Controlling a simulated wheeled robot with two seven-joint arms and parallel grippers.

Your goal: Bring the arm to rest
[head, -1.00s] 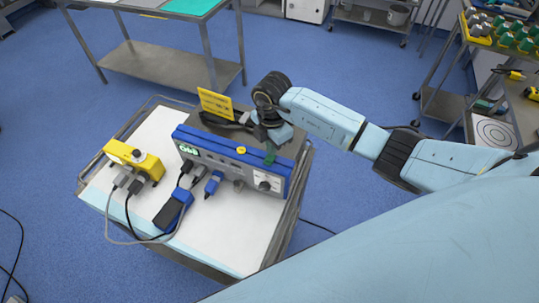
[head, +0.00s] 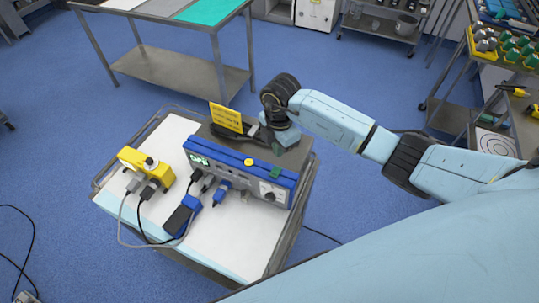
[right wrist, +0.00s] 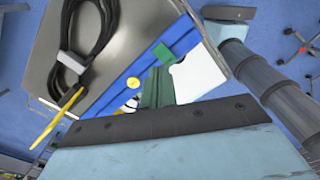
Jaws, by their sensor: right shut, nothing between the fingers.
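My right arm reaches in from the right in the head view. Its gripper (head: 278,150) points down over the back right of the cart, just behind the blue device in the picture. The green fingers (right wrist: 158,85) show together in the right wrist view, shut and empty. The blue device (head: 240,168) has a lit green display and a yellow button. Whether the fingertips touch it cannot be told. My left gripper is not in view.
The cart (head: 225,235) also bears a yellow box (head: 146,168), plugs with cables, a yellow sign (head: 226,117) and a coiled black cable (right wrist: 88,35). A steel table (head: 180,75) stands behind. Shelves stand at the right. Blue floor is open on the left.

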